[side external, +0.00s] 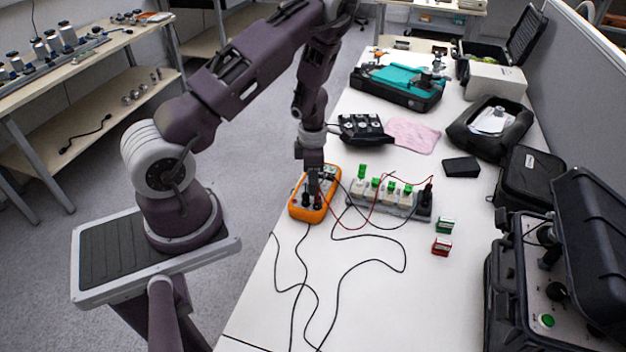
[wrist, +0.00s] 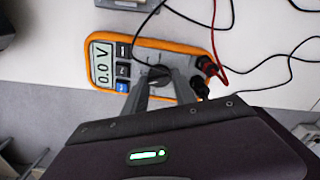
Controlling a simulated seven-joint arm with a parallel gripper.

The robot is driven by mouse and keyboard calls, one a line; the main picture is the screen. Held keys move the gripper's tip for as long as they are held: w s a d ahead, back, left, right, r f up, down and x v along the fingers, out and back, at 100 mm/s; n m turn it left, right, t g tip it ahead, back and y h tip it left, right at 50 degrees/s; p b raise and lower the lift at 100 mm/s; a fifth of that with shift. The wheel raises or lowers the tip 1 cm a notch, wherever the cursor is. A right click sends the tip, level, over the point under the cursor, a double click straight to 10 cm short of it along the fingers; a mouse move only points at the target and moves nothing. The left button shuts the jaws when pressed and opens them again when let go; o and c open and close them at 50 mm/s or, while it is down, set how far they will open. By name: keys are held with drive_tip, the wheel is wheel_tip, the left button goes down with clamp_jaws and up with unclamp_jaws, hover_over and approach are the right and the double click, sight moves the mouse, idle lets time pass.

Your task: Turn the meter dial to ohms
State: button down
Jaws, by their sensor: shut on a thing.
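The orange multimeter (side external: 297,208) lies on the white table near its left edge, below my gripper (side external: 314,190). In the wrist view the meter (wrist: 180,45) lies sideways, and its screen (wrist: 103,64) reads 0.0 V. The round black dial (wrist: 158,74) sits between the fingertips of my gripper (wrist: 157,82), which is shut on it. The fingers hide part of the dial, and I cannot read its pointer or the markings around it. A red and a black plug (wrist: 208,66) sit in the meter's sockets.
A block with green-topped terminals (side external: 390,199) stands right of the meter, wired with red and black leads. Black cables (side external: 370,262) cross the front table. Small green (side external: 445,225) and red (side external: 441,246) blocks lie further right. An open black case (side external: 555,265) stands at the right edge.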

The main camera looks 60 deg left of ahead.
drive_tip(key=shift+m, duration=2.2)
drive_tip(key=c, duration=1)
unclamp_jaws()
drive_tip(key=shift+r, duration=3.6)
